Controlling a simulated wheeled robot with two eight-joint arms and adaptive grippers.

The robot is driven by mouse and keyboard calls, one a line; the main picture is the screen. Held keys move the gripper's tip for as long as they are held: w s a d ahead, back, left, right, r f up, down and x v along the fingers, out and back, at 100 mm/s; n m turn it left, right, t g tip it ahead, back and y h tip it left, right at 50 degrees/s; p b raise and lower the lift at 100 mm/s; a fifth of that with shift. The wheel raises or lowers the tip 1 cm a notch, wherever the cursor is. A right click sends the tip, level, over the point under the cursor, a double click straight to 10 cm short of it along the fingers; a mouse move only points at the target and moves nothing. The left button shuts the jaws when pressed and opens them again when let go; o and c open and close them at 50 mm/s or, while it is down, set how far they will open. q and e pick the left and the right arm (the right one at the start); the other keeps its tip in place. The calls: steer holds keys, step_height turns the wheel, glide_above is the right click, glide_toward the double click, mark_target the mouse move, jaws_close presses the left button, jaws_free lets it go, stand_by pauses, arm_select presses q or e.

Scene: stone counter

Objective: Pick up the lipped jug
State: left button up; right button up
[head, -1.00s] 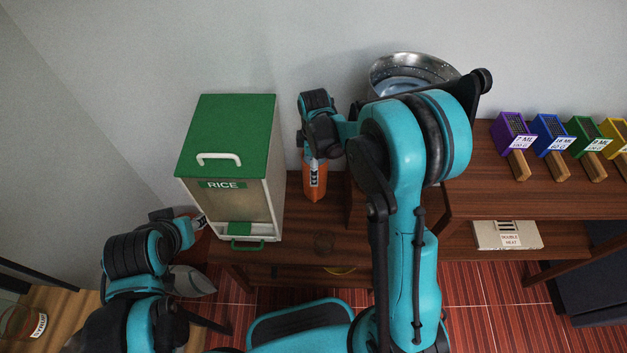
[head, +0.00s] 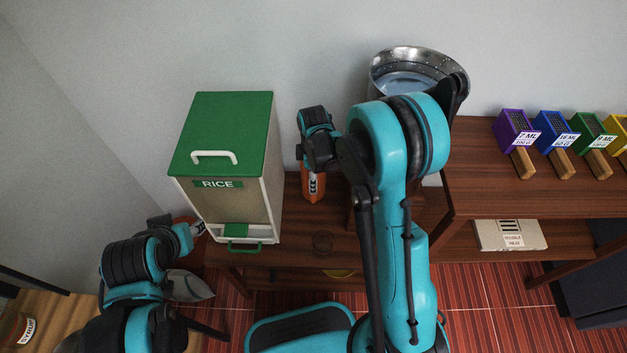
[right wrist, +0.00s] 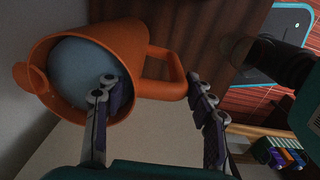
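The orange lipped jug (head: 312,192) stands on the brown wooden surface just right of the rice box, mostly covered by my right wrist in the head view. In the right wrist view the jug (right wrist: 60,58) shows its open mouth, its lip at the left, a pale interior and its handle at the right. My right gripper (right wrist: 149,80) is open. One finger reaches over the mouth, and the other is at the outer side of the handle. Contact cannot be told. My left gripper (head: 197,229) is near the rice box's lower left; its fingers are too small to read.
A rice box (head: 224,150) with a green lid stands left of the jug. A metal pot (head: 420,62) is behind my right arm. A white box (head: 511,235) lies on the lower shelf.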

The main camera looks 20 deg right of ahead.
steer(key=shift+w, duration=0.1)
jaws_close()
steer(key=shift+r, duration=0.15)
steer(key=shift+r+p, duration=1.85)
steer(key=shift+r, duration=3.05)
